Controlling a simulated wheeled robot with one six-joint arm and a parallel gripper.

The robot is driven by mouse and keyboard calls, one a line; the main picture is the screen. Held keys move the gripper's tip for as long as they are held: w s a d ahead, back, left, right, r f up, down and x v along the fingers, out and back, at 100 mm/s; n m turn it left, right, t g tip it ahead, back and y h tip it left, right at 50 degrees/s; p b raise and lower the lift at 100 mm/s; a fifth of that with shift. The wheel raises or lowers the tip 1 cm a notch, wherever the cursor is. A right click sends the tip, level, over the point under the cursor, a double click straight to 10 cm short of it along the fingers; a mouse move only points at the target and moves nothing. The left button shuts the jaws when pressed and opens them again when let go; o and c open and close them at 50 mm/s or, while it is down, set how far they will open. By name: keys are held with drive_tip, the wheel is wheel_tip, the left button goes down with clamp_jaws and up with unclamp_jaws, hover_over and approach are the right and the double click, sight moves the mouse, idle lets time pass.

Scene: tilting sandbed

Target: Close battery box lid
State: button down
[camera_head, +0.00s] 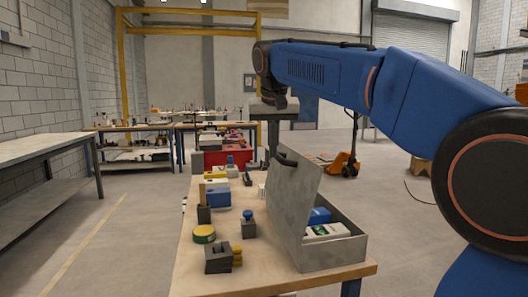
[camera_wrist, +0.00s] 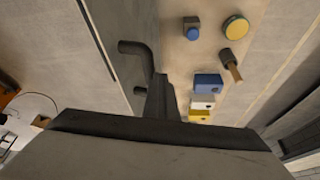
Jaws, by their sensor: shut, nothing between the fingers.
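The battery box (camera_head: 335,254) is a grey metal box on the near right of the workbench. Its grey lid (camera_head: 297,205) stands raised, steeply tilted on the left side of the box. Inside I see a blue battery (camera_head: 319,215) and a white and green one (camera_head: 324,231). A dark handle (camera_head: 284,158) is on the lid's upper outer face; it also shows in the wrist view (camera_wrist: 135,50). My gripper (camera_head: 273,148) is shut and empty, pointing down next to the handle. In the wrist view its fingers (camera_wrist: 162,92) overlap the handle's end; I cannot tell whether they touch.
Left of the lid, the workbench (camera_head: 200,260) holds a dark block (camera_head: 218,260), a yellow-green round tin (camera_head: 204,234), a blue-knobbed block (camera_head: 248,224) and a blue box (camera_head: 217,196). A red crate (camera_head: 228,158) stands farther back. The floor left is clear.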

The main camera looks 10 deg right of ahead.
drive_tip(key=d+f+m+y, duration=0.15)
drive_tip(key=d+y, duration=0.45)
drive_tip(key=d, duration=0.6)
drive_tip(key=d+f+m+t+y, duration=0.1)
drive_tip(key=d+f+y, duration=0.5)
drive_tip(key=d+f, duration=0.4)
drive_tip(key=shift+f+y, duration=0.4)
drive_tip(key=shift+f, duration=0.8)
drive_tip(key=shift+s+f+m, duration=0.1)
drive_tip(key=shift+f+m, duration=0.05)
drive_tip(key=shift+m, duration=0.1)
